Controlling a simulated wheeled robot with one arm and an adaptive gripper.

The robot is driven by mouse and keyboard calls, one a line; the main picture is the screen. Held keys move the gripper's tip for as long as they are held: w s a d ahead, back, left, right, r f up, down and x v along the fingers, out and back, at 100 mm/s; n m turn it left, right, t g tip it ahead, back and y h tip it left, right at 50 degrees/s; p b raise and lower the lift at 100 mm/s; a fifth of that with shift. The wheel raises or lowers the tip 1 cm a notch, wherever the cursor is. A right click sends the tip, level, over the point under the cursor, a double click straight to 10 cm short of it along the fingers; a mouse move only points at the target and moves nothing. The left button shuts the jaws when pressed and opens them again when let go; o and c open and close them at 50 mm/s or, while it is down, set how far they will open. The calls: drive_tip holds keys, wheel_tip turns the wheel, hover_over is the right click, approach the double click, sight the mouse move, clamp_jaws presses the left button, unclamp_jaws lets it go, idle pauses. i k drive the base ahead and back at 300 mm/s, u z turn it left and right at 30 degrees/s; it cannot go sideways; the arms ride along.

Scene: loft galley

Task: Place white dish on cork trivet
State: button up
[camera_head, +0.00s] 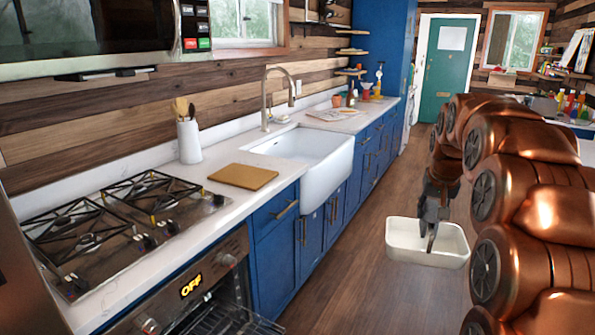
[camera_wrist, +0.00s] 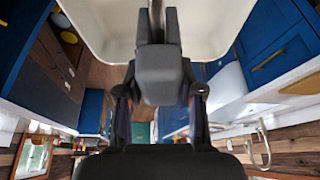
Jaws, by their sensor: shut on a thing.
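A white rectangular dish (camera_head: 430,255) hangs in the air over the wooden floor, right of the counter. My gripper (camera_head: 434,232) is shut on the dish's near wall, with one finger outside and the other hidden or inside. In the wrist view the dish (camera_wrist: 105,30) fills the top, and my gripper (camera_wrist: 157,25) pinches its rim. The dish looks roughly level and empty. The tan cork trivet (camera_head: 243,176) lies flat and bare on the white counter, between the stove and the sink. The dish is well to the right of it and apart.
A gas stove (camera_head: 110,225) stands left of the trivet, and a white sink (camera_head: 318,160) right of it. A utensil crock (camera_head: 189,141) stands behind it. The oven door (camera_head: 225,318) appears open below. Floor between counter and arm is clear.

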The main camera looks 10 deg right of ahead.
sight(243, 174)
drive_tip(key=z, duration=0.85)
drive_tip(key=i, duration=5.1)
drive_tip(key=u, duration=2.2)
